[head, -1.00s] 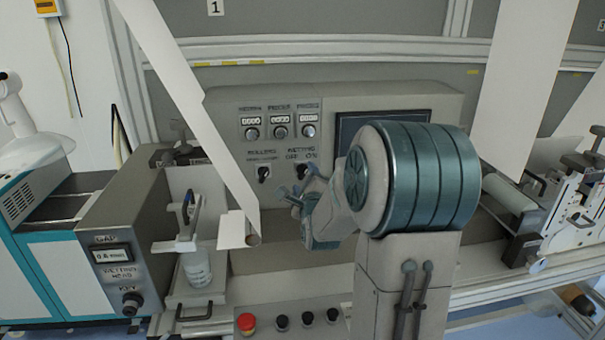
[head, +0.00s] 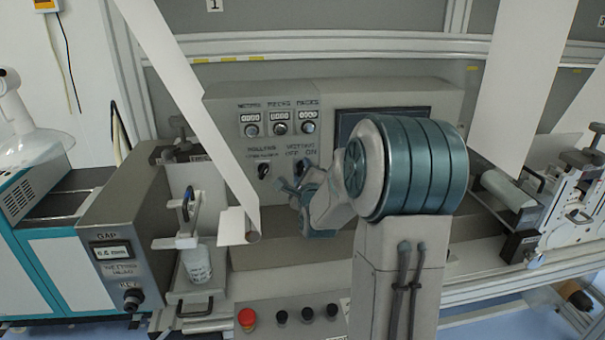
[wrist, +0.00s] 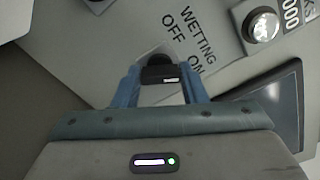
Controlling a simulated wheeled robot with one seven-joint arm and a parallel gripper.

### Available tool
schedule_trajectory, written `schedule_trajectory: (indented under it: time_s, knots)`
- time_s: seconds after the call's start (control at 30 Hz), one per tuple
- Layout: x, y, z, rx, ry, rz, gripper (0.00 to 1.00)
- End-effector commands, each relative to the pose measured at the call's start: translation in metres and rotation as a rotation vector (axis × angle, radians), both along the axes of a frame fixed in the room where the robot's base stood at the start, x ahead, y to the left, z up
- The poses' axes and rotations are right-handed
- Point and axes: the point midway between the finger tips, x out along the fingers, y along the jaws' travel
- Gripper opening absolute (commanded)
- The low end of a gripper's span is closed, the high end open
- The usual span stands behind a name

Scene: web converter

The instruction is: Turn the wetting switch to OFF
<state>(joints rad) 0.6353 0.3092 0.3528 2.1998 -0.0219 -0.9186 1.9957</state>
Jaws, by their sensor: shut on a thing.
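The wetting switch (wrist: 158,66) is a black knob on the grey panel, beside the WETTING, OFF and ON lettering. A short white mark shows on it in the wrist view, but I cannot tell surely which word it points to. My gripper (wrist: 160,84) has its two blue fingers on either side of the knob and is shut on it. In the head view my gripper (head: 289,188) is at the panel just under the WETTING OFF ON label, and its fingers mostly hide the switch.
The rolling switch (head: 263,170) is close on the left. Several knobs with counters (head: 280,128) sit above, and a dark screen (head: 385,120) is to the right. A slanting paper web (head: 190,95) passes left of the panel. A red button (head: 247,318) is below.

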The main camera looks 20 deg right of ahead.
Motion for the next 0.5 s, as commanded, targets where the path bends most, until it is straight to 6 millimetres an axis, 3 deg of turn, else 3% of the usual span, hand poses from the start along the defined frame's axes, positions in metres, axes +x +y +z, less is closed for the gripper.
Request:
schedule_trajectory:
  time_s: [0.27, 0.5]
  knots:
    - [0.0003, 0.0011, -0.0052, -0.098, 0.026, 0.003, 0.15]
    - [0.0002, 0.0011, -0.0081, -0.284, 0.076, 0.003, 0.15]
